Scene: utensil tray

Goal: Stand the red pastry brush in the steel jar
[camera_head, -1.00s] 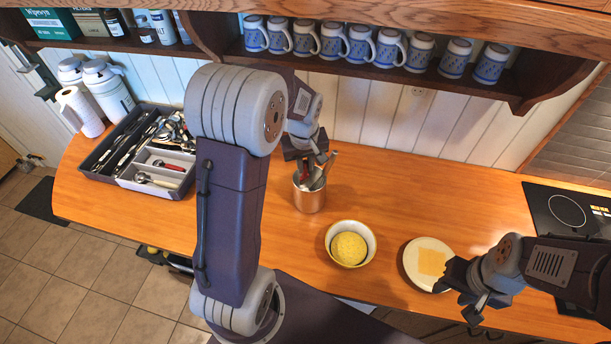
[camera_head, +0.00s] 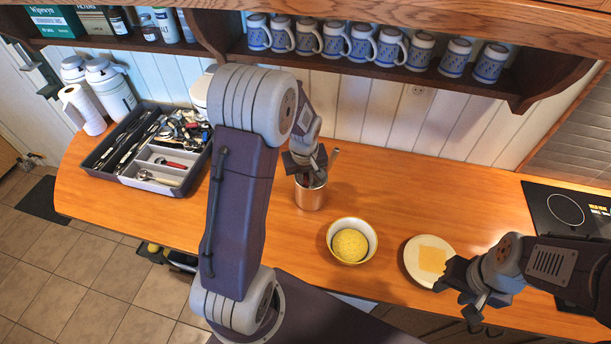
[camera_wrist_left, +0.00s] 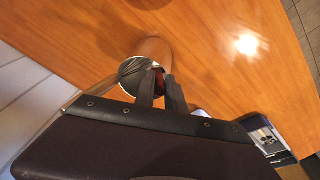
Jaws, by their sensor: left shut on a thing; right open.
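The steel jar (camera_head: 309,199) stands upright on the wooden counter, with another utensil (camera_head: 332,160) leaning out of it. My left gripper (camera_head: 308,180) is right at the jar's mouth, pointing down. In the left wrist view its fingers (camera_wrist_left: 160,93) reach over the rim of the jar (camera_wrist_left: 155,50) and are shut on the red pastry brush (camera_wrist_left: 158,84). Only a small dark red part of the brush shows between the fingers; its lower end is hidden in the jar. My right gripper (camera_head: 462,296) is open and empty near the plate.
A cutlery tray (camera_head: 100,162) with several utensils, one red-handled (camera_head: 171,163), is at the left. A bowl (camera_head: 333,237) with a yellow thing and a plate (camera_head: 411,262) stand right of the jar. A mug shelf (camera_head: 370,71) hangs behind.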

